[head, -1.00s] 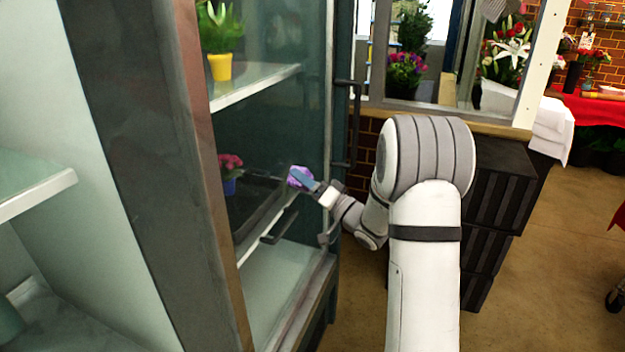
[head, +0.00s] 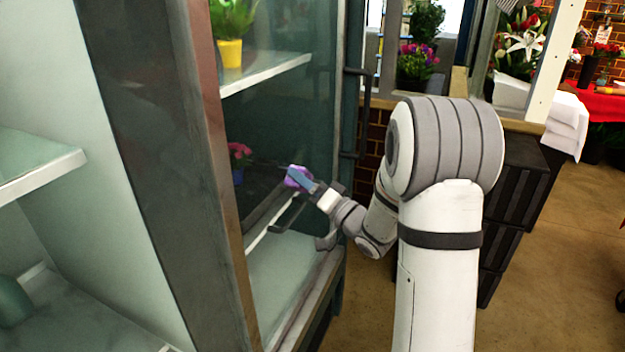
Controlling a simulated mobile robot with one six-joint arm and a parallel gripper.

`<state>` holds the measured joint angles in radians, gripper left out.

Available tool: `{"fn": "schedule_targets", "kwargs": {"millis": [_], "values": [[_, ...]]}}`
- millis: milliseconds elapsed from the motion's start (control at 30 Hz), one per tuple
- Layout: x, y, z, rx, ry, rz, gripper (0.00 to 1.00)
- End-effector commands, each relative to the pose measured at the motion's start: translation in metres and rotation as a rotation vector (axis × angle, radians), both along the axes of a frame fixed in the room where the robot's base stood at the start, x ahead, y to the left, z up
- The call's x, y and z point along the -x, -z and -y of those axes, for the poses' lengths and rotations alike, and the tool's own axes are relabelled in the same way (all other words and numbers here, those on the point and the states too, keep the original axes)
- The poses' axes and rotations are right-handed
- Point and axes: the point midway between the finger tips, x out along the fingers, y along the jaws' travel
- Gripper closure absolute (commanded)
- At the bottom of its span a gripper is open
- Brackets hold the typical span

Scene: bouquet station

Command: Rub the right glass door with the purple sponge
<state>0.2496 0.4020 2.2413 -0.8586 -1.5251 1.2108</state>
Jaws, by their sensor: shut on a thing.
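The right glass door (head: 285,120) of the tall display cabinet stands in the middle left of the head view, shut, with a dark vertical handle (head: 364,115) on its right edge. My gripper (head: 306,184) is shut on the purple sponge (head: 294,176), which has a blue back. The sponge is at the lower half of the door's glass, and its purple side faces the pane. It looks to be against the glass, but I cannot tell for sure whether it touches. The gripper's fingertips are partly hidden by the sponge.
A yellow pot (head: 230,54) with a green plant and a small blue pot (head: 238,176) with pink flowers are behind the glass. The cabinet's left side shows pale shelves (head: 40,172). Dark crates (head: 515,185) stand right of my arm. Brown floor (head: 560,270) is open at the right.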

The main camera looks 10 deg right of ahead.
Motion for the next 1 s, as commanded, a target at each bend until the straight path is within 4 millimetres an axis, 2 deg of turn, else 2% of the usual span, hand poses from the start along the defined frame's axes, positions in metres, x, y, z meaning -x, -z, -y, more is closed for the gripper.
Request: {"fn": "schedule_targets", "kwargs": {"millis": [233,567,1000], "values": [[0.008,-0.002,-0.008,0.001,-0.003,0.001,0.57],[0.009,-0.024,-0.006,0.000,-0.002,0.002,0.57],[-0.018,-0.021,0.011,0.001,-0.001,0.000,0.57]]}}
